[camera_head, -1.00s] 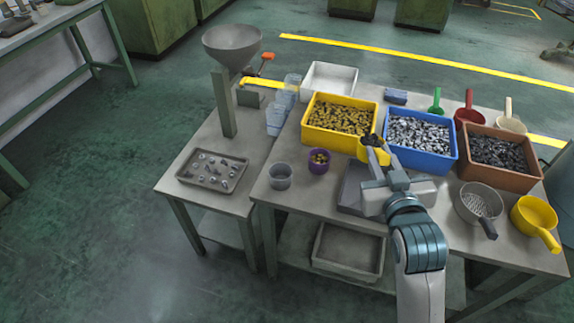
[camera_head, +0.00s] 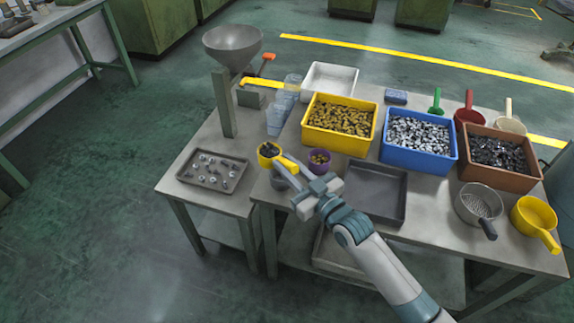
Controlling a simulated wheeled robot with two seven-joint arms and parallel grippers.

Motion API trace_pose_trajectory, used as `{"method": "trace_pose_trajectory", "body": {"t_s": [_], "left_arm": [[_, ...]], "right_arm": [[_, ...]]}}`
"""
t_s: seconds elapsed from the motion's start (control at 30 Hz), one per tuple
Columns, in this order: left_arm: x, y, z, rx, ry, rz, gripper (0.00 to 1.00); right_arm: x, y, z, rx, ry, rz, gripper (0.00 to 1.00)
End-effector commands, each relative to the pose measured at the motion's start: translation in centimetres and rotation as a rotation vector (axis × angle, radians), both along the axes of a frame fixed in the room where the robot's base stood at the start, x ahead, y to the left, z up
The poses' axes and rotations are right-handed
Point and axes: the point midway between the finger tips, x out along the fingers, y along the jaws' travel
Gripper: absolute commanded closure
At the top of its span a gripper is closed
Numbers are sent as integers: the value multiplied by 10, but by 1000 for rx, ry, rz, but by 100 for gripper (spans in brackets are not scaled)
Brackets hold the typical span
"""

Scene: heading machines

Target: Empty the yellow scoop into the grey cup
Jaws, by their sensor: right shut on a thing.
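The yellow scoop (camera_head: 268,150) is held by its handle in my right gripper (camera_head: 287,167), which is shut on it. Dark pieces show in its bowl, which looks roughly level. The scoop is over or just behind the grey cup (camera_head: 277,183) at the table's front left; the exact height gap is hard to tell. The cup is partly hidden by the gripper and scoop, so its inside does not show. My left gripper is not in view.
A purple cup (camera_head: 319,160) with brass-coloured pieces stands close right of the grey cup. Yellow (camera_head: 341,141), blue (camera_head: 418,154) and brown (camera_head: 497,178) bins hold parts. A parts tray (camera_head: 212,170) lies left. Another yellow scoop (camera_head: 534,213) lies far right.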

Motion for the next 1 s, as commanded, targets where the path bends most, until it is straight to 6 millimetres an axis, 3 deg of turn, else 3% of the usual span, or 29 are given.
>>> {"method": "trace_pose_trajectory", "body": {"t_s": [0.47, 0.87, 1.0], "left_arm": [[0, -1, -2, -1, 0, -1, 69], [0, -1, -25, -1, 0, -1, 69], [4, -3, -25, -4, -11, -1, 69]], "right_arm": [[1, 0, -2, 9, 0, 1, 100], [2, -3, -21, 146, 92, 1, 100], [3, -3, -21, 175, 112, 1, 100]]}}
